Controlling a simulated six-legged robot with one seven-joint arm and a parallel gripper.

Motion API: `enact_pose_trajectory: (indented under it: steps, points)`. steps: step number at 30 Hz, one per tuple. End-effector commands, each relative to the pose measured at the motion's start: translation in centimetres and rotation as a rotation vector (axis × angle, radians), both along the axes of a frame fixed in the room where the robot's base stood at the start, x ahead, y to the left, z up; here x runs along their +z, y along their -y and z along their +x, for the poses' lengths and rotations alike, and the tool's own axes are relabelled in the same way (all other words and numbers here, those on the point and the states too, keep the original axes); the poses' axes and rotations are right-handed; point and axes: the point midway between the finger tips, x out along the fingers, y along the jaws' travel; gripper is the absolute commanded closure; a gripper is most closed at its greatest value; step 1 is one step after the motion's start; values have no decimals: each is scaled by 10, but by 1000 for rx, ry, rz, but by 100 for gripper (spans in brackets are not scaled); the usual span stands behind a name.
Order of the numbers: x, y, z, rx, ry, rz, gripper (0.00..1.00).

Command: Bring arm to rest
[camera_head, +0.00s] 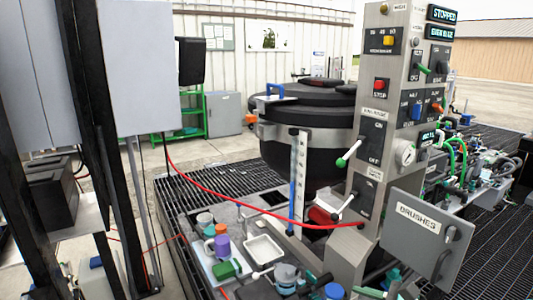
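I cannot make out my arm or my gripper anywhere in the head view. A grey control column (398,85) stands right of the middle with switches, buttons and a display reading STOPPED. A large black round vessel (300,120) with a blue handle on its lid stands behind it. A grey panel marked BRUSHES (420,240) juts out at the lower right.
A bench top (190,225) at the bottom middle holds cups, a white tray (263,250) and several small parts. A red hose (250,207) sags across to the column. Hoses and valves (450,165) crowd the right. Dark posts and grey cabinets (135,70) fill the left.

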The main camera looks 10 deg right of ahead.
Motion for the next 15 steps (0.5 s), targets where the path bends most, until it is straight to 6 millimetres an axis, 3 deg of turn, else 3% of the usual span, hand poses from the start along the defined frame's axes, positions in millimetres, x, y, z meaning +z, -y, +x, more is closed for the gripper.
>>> enact_pose_trajectory:
  steps: [1, 3, 6, 10, 15]
  points:
    - [3, -31, -5, 133, -3, -111, 71]
    - [2, -63, -17, 306, -7, -270, 71]
    - [-1, -96, -37, 539, 6, -514, 71]
    - [-1, -119, -62, 816, 60, -854, 71]
    - [12, -126, -81, 1115, 182, -1329, 71]
